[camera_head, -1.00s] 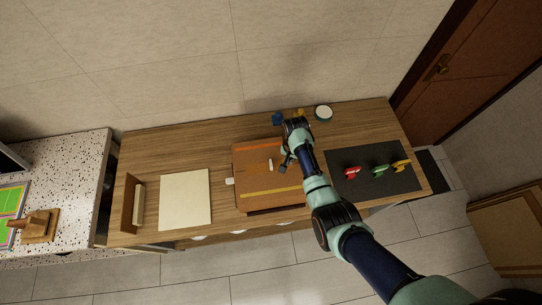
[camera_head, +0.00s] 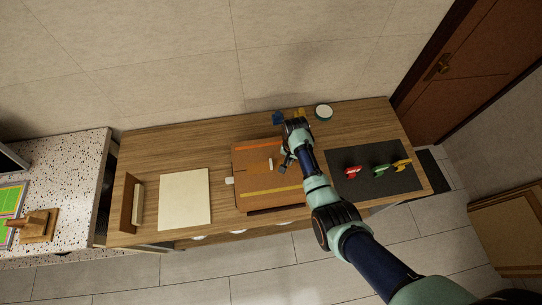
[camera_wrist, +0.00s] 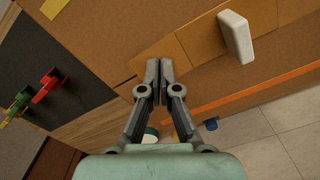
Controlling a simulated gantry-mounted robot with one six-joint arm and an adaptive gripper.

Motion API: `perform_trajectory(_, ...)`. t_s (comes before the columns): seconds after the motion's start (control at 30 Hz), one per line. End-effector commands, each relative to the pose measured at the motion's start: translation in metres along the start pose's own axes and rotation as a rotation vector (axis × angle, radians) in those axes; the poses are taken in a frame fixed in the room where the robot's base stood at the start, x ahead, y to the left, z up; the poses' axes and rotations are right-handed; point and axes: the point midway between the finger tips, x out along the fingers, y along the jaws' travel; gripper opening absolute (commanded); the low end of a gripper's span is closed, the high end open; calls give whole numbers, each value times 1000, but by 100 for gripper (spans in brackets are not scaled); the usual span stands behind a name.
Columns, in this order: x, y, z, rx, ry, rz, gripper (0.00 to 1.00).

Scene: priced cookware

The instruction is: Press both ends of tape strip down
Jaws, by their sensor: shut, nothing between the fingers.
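A brown cardboard box (camera_head: 242,163) lies on the wooden table, and it fills much of the wrist view (camera_wrist: 100,35). A tan tape strip (camera_head: 256,168) runs across its middle; it shows larger in the wrist view (camera_wrist: 196,40). A small white block (camera_head: 271,164) sits on the strip, also seen in the wrist view (camera_wrist: 236,36). My gripper (camera_wrist: 159,68) is shut and empty, its fingertips over the strip's end on the right side of the box. I cannot tell whether they touch it. In the head view my gripper (camera_head: 287,160) partly hides that end.
An orange line (camera_head: 262,145) and a yellow line (camera_head: 270,193) cross the box. A dark mat (camera_head: 350,186) with red, green and yellow clamps (camera_head: 380,170) lies right. A round tape roll (camera_head: 323,111) and blue piece (camera_head: 278,118) stand behind. A cream sheet (camera_head: 184,198) lies left.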

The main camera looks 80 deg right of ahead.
Motion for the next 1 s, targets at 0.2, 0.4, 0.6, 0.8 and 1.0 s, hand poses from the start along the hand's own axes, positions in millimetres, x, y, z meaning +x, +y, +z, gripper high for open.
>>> perform_trajectory(0.2,5,0,0,0,0,0,0)
perform_trajectory(0.4,5,0,0,0,0,0,0)
perform_trajectory(0.6,-3,0,0,0,0,0,0)
perform_trajectory(0.8,-29,0,0,0,0,0,0)
perform_trajectory(1.0,-52,0,0,0,0,0,0)
